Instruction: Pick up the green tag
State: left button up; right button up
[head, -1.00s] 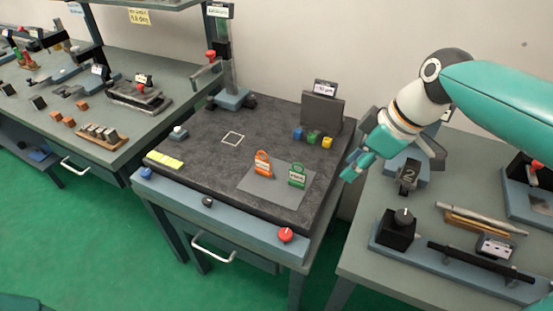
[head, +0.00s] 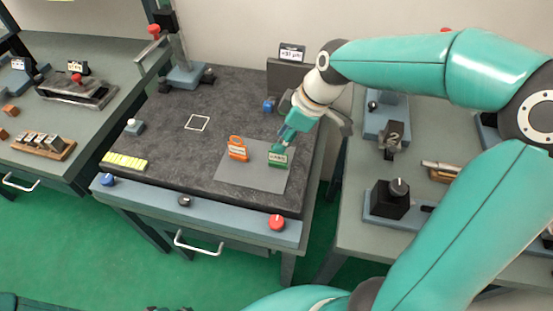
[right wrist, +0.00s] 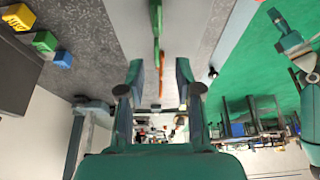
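The green tag (head: 278,162), with a pale label, stands upright on the right part of a grey mat (head: 262,181). My right gripper (head: 281,144) is just above and behind it, partly covering its top in the head view. In the right wrist view the two fingers (right wrist: 159,72) are apart, and the tag (right wrist: 156,35) shows edge-on as a thin green strip in line with the gap between them. I cannot tell whether they touch it. An orange tag (head: 238,153) stands to its left on the mat. My left gripper is not in view.
Blue, green and yellow blocks (right wrist: 43,41) lie near a dark display panel (head: 289,78) at the back. A red knob (head: 277,222) sits on the table's front edge. Side benches flank the table; the dark top's left part is mostly clear.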

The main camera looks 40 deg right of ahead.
aim_at(278, 156)
jog(key=shift+p+x, duration=0.55)
jog(key=shift+x, duration=2.6)
jog(key=shift+w+d, duration=0.1)
grip_shut()
